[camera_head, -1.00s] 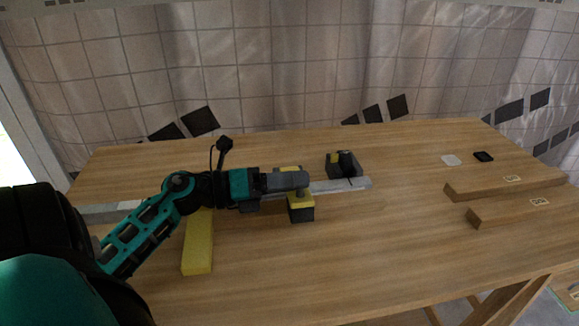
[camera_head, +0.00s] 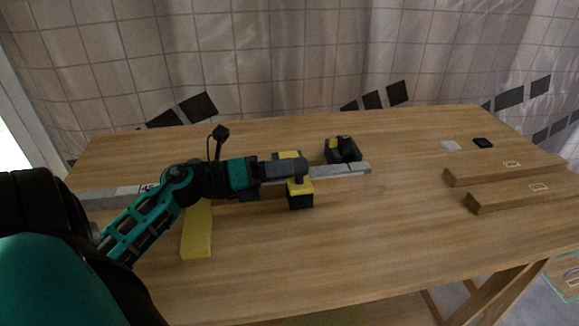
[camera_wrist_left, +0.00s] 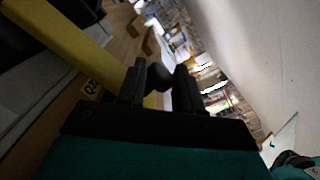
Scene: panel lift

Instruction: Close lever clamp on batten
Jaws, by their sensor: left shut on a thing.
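A pale grey batten (camera_head: 352,168) lies across the table from left to right, its middle hidden behind my left arm. A yellow and black lever clamp (camera_head: 300,200) sits around or against it near its right part; the picture does not settle which. My left gripper (camera_head: 297,170) is at the top of this clamp and shut on its lever. In the left wrist view, a dark rounded knob (camera_wrist_left: 158,77), seemingly the lever's end, is between the fingers of my left gripper (camera_wrist_left: 160,88). My right gripper is out of view.
A dark block with a yellow part (camera_head: 342,150) stands behind the batten's right end. A yellow bar (camera_head: 197,232) lies below my arm. Two wooden bars (camera_head: 505,170) (camera_head: 520,195) and two small pads (camera_head: 450,146) (camera_head: 483,143) lie right. The front middle table is clear.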

